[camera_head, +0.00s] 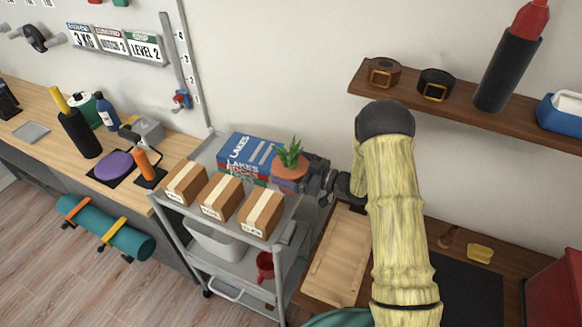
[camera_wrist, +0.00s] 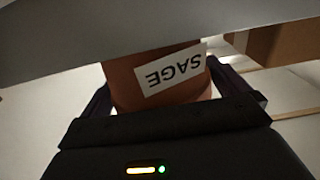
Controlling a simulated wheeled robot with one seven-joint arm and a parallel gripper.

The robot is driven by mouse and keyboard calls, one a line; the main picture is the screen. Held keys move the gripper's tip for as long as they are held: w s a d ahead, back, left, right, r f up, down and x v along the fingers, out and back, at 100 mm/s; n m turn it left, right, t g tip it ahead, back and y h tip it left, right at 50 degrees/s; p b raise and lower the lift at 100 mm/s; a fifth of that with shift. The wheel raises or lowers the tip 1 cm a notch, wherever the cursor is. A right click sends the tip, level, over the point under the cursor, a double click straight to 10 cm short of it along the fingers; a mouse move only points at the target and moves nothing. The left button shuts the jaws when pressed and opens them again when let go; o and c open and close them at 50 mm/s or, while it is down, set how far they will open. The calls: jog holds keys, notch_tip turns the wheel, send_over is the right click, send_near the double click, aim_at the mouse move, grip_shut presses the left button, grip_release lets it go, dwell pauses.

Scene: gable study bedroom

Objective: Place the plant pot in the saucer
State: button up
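The plant pot (camera_head: 288,174) is terracotta with a spiky green plant, at the right end of the grey trolley's top in the head view. In the wrist view the pot (camera_wrist: 158,92) fills the space between my fingers, its white SAGE label upside down. My gripper (camera_head: 303,178) reaches in from the right, with a finger against each side of the pot, and appears shut on it. The pot looks upright. I cannot tell whether its base touches anything. I cannot make out a saucer in either view.
Several small cartons (camera_head: 220,197) line the trolley's front edge. Blue and red boxes (camera_head: 249,153) stand behind them, left of the pot. A wooden tray (camera_head: 337,258) lies on the desk to the right. A wall shelf (camera_head: 467,109) overhangs the desk. A red mug (camera_head: 265,266) sits low on the trolley.

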jog(key=shift+r, duration=0.15)
jog(key=b+v, duration=0.2)
jog(key=v, duration=1)
